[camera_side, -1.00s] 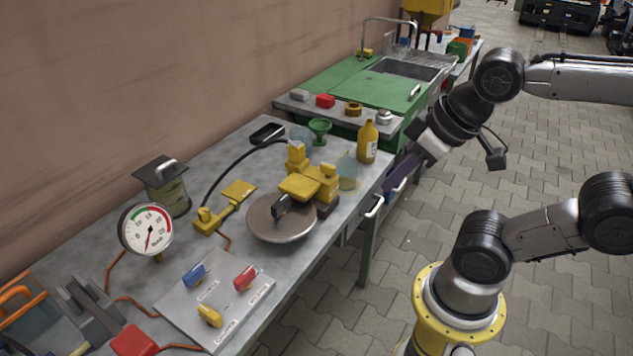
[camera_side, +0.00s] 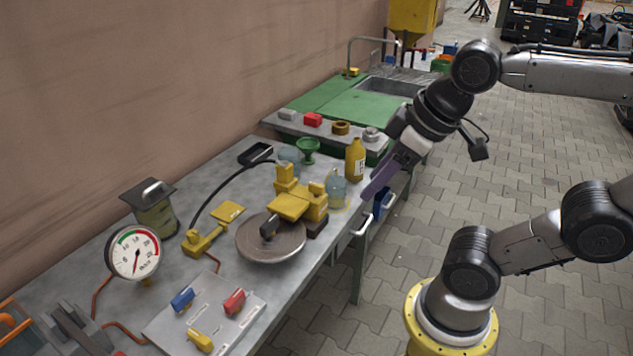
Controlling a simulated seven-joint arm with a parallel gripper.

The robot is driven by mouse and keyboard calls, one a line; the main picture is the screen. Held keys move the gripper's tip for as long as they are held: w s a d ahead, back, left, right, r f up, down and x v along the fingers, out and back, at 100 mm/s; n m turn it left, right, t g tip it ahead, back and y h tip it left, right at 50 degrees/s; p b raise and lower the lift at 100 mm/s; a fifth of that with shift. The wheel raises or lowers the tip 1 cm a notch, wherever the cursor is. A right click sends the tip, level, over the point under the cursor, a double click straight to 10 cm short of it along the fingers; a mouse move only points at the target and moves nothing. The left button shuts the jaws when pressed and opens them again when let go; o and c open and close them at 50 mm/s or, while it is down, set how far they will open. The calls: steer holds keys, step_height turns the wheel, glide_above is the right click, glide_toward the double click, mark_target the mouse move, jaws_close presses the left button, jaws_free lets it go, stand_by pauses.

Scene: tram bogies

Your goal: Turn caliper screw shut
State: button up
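The yellow brake caliper (camera_side: 289,205) sits over the round grey-brown disc (camera_side: 271,240) on the bench. A small yellow upright part (camera_side: 285,176) stands behind it; I cannot tell whether this is the caliper screw. My gripper (camera_side: 371,190) hangs at the bench's right edge, to the right of the caliper and apart from it. Its long purple-grey fingers point down and left. They are seen edge-on, so any gap between them is hidden. I see nothing held in it.
A yellow bottle (camera_side: 355,160) and a clear glass jar (camera_side: 337,190) stand between my gripper and the caliper. A pressure gauge (camera_side: 133,252) and a plate with coloured levers (camera_side: 208,312) are to the left. A green funnel (camera_side: 307,150) stands behind.

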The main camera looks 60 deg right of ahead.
steer(key=w+d+r+g, duration=0.1)
steer(key=w+d+r, duration=0.1)
steer(key=w+r, duration=0.35)
steer(key=m+g, duration=0.2)
steer(key=g, duration=0.3)
glide_above(317, 184)
step_height(317, 184, down, 13)
step_height(317, 184, down, 13)
steer(key=shift+r, duration=0.1)
jaws_close()
